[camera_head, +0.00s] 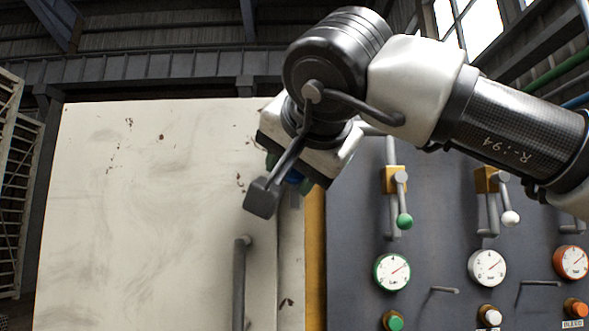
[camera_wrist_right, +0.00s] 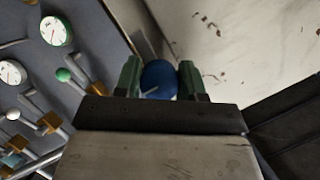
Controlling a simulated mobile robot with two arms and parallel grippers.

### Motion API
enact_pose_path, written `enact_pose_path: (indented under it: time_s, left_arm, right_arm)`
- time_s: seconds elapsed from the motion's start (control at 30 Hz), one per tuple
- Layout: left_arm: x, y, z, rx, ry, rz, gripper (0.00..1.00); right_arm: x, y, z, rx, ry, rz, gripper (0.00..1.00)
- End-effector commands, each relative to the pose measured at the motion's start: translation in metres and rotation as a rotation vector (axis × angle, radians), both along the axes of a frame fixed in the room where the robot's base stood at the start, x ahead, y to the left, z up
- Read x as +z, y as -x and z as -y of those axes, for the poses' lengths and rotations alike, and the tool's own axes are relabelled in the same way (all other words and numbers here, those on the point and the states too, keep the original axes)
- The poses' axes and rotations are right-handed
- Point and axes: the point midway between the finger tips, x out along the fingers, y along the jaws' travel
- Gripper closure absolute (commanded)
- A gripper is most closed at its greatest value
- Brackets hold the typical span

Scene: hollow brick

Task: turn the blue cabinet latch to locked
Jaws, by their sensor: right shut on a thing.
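The blue cabinet latch (camera_wrist_right: 158,78) shows in the right wrist view as a round blue knob between the two green fingers of my right gripper (camera_wrist_right: 160,80). The gripper is shut on it. My left gripper is not in view.
A grey vertical door handle (camera_head: 239,285) stands below the latch. Right of a yellow strip (camera_head: 316,260) is a dark panel (camera_head: 350,220) with a green-knobbed lever (camera_head: 404,221), a white-knobbed lever (camera_head: 510,218), a green gauge (camera_head: 392,272) and several buttons.

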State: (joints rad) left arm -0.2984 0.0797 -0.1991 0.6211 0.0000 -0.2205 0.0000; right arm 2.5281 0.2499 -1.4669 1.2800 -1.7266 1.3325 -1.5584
Motion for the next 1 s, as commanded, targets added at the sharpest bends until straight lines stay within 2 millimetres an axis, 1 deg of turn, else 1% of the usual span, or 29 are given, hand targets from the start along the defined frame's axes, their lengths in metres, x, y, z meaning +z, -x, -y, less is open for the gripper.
enact_pose_path:
  time_s: [0.17, 0.37, 1.0]
  left_arm:
    - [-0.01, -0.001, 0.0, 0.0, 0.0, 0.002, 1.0]
    - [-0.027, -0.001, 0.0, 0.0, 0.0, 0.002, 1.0]
    - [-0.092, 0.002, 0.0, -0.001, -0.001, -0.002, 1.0]
  right_arm:
    - [-0.002, 0.001, 0.0, 0.001, -0.079, 0.001, 0.84]
    - [-0.004, 0.0, 0.001, 0.0, -0.232, 0.001, 0.84]
    - [-0.006, 0.001, 0.0, -0.001, -0.837, 0.001, 0.84]
